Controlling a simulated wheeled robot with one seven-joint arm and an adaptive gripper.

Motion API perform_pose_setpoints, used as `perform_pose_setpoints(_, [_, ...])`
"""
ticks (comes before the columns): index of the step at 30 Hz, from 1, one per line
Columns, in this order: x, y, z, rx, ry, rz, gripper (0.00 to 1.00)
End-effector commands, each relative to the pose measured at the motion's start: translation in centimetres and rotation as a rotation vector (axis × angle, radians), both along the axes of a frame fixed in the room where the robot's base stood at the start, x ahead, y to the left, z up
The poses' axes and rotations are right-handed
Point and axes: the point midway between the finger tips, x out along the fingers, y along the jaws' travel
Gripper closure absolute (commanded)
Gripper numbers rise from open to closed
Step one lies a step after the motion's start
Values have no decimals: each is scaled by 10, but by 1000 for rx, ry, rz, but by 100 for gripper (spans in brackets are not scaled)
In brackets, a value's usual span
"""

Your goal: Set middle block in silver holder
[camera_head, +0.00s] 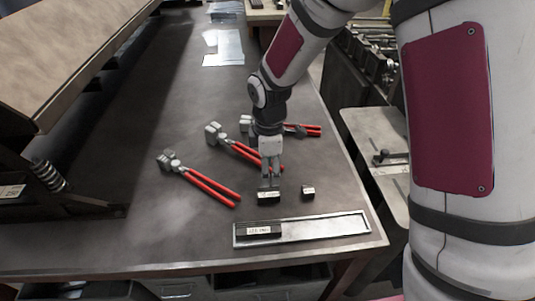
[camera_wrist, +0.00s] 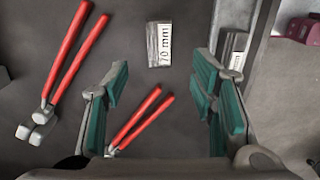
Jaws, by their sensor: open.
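The middle block (camera_head: 268,198), a small dark block with a pale label, lies on the table just below my gripper (camera_head: 269,186) in the head view. In the wrist view the middle block (camera_wrist: 159,44) has a label reading "70 mm" and lies ahead of the teal fingers, apart from them. My gripper (camera_wrist: 160,80) is open with nothing between its fingers. The silver holder (camera_head: 325,226) is a long shallow tray near the table's front edge. A longer labelled block (camera_head: 264,231) sits in its left end; the rest of it is empty.
A smaller block (camera_head: 308,192) lies to the right of the middle block. Several red-handled pliers (camera_head: 210,187) lie left of and behind my gripper; one pair (camera_wrist: 140,118) shows between the fingers in the wrist view. A side table (camera_head: 378,135) stands at right.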

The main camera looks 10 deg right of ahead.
Motion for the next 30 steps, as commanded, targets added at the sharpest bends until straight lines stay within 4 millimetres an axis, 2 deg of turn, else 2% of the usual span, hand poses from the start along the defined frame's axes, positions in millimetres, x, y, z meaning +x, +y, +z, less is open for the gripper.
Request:
perform_pose_setpoints(8, [1, 4, -25, 3, 12, 30, 48])
perform_pose_setpoints(15, [2, 4, -64, 2, 12, 28, 48])
perform_pose_setpoints(21, [1, 4, -89, 3, 11, 28, 48])
perform_pose_setpoints(30, [0, 4, -98, 4, 9, 27, 48])
